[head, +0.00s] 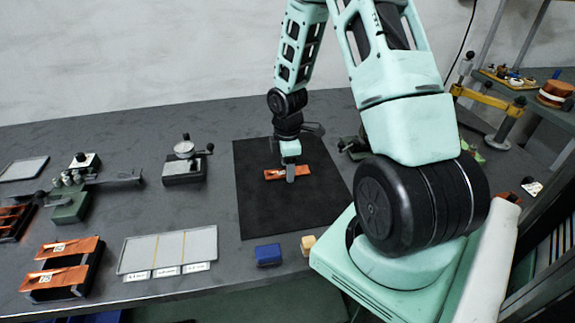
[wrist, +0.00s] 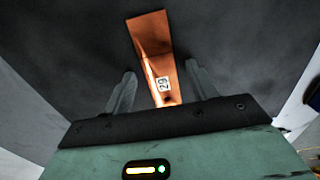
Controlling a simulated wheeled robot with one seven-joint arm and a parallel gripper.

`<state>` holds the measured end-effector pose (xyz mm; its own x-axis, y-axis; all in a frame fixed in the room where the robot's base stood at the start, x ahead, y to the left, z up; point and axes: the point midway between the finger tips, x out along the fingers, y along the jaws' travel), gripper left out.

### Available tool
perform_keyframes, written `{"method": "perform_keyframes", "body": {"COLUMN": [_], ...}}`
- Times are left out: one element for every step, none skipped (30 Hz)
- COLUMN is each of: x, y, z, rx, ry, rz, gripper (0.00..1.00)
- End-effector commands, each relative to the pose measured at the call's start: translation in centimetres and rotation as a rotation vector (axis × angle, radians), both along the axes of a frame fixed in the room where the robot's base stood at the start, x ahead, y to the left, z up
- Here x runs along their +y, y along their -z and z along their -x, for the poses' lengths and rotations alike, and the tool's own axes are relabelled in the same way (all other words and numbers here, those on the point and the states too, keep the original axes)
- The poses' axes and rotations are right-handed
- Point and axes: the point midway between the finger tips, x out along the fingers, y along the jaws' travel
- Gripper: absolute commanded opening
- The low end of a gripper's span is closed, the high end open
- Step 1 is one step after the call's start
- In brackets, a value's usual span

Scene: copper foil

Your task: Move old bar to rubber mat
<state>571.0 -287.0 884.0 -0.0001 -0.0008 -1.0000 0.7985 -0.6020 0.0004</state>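A copper bar (head: 272,174) with a white label reading 29 lies on the black rubber mat (head: 262,215). It also shows in the wrist view (wrist: 152,45), running between my fingers. My gripper (head: 291,174) is right over this bar, pointing down, and hides its middle in the head view. In the wrist view my gripper (wrist: 162,78) is open, with a gap between each finger and the bar. Two more labelled copper bars (head: 75,247) rest on a dark holder at the front left. I cannot tell from the labels which bar is the old one.
A grey tray (head: 170,249) with white labels lies at the front centre. A blue block (head: 268,255) and a wooden block (head: 308,244) stand near the table's front edge. A metal gauge (head: 184,165) stands left of the mat. The front half of the mat is clear.

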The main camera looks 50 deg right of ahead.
Motion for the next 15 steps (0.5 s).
{"method": "perform_keyframes", "body": {"x": [0.0,0.0,0.0,0.0,0.0,0.0,-0.1,-0.1,-0.1,-0.1,-0.1,-0.1,-0.1,-0.1,-0.1], "y": [0.0,0.0,-0.1,-0.2,-0.4,-0.6,-1.0,-1.3,-2.0,-2.5,-3.1,-4.0,-4.6,-5.3,-6.2], "z": [0.0,0.0,0.0,0.0,0.0,0.0,-0.1,-0.1,-0.1,-0.1,-0.1,-0.1,-0.1,-0.1,-0.1], "rx": [0.000,0.000,0.000,0.000,-0.001,-0.002,-0.003,-0.004,-0.004,-0.005,-0.005,-0.006,-0.005,-0.006,-0.005], "ry": [0.000,0.000,0.000,0.000,0.000,0.001,0.002,0.002,0.003,0.004,0.004,0.003,0.003,0.003,0.004], "rz": [0.000,0.000,0.000,0.000,0.001,0.000,0.001,0.001,0.001,0.001,0.001,0.002,0.003,0.003,0.003], "gripper": [0.58,0.58,0.58,0.58,0.58,0.58,0.58,0.58,0.58,0.58,0.58,0.58,0.58,0.58,0.58]}}
